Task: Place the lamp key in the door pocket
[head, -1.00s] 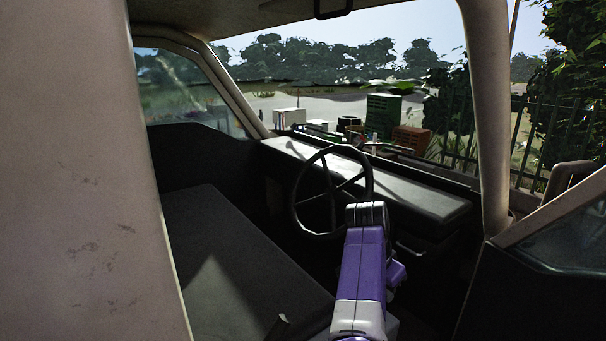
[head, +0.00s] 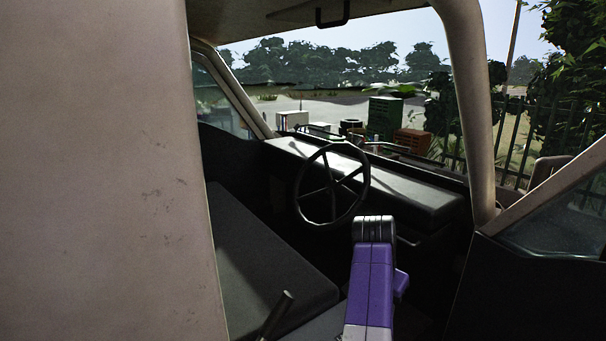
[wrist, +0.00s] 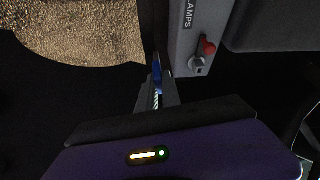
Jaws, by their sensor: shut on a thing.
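In the wrist view my gripper (wrist: 157,95) is shut on a slim blue thing (wrist: 157,68), which sticks out past the fingertips. It looks like the lamp key, but most of it is hidden between the fingers. Just right of it is a grey panel (wrist: 190,30) marked "LAMPS", with a red knob and a round metal fitting (wrist: 196,64). I cannot tell whether the blue thing touches the panel's edge. In the head view my gripper is hidden and only my purple arm shows. I cannot make out the door pocket in either view.
The cab holds a steering wheel (head: 332,186), a dashboard (head: 410,195), a dark seat (head: 262,245) and a lever (head: 276,312). A pale body panel (head: 100,170) fills the left. A dark door panel (head: 535,295) stands at the right. Brown ground (wrist: 75,30) shows in the wrist view.

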